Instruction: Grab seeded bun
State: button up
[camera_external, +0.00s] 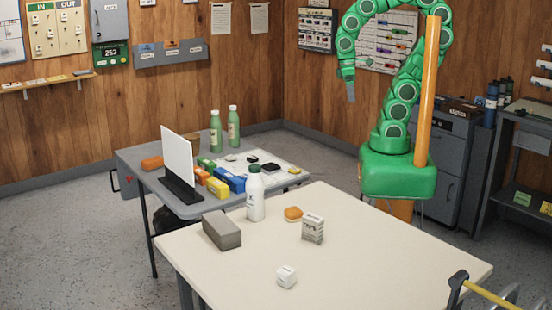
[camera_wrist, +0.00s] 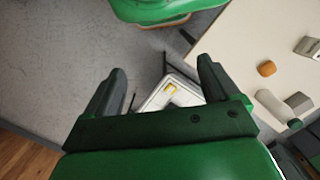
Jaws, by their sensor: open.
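The seeded bun (camera_external: 293,213) is a small orange-brown round bun lying on the cream table (camera_external: 370,260). It stands between the white bottle and a small carton. In the wrist view the bun (camera_wrist: 267,68) shows at the right, to the right of my fingers. My gripper (camera_external: 350,92) is raised high in the external view, up and to the right of the bun and well apart from it. In the wrist view its two fingers (camera_wrist: 162,68) are spread, with nothing between them. Seeds on the bun are too small to make out.
On the cream table, a white bottle (camera_external: 255,195) and grey block (camera_external: 222,231) stand left of the bun. A printed carton (camera_external: 313,229) is right of it, a white cube (camera_external: 287,277) nearer. A grey table (camera_external: 133,157) behind holds green bottles and coloured boxes.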

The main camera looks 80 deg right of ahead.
jog(key=w+a+f+m+g+y, duration=0.35)
jog(key=w+a+f, duration=0.6)
jog(key=a, duration=0.35)
jog(key=w+a+f+m+g+y, duration=0.25)
jog(key=w+a+f+y, duration=0.25)
jog(key=w+a+f, duration=0.45)
jog(key=m+y, duration=0.3)
jog(key=m, duration=0.2)
send_near(292, 209)
jog(key=shift+s+f+t, duration=0.3)
jog(key=shift+s+f, duration=0.2)
jog(key=shift+a+f+m, duration=0.25)
jog(key=shift+f+m, duration=0.05)
jog(key=shift+x, duration=3.7)
jog(key=shift+s+d, duration=0.1)
jog(key=shift+s, duration=0.05)
jog(key=c, duration=1.1)
jog(key=shift+o, duration=0.2)
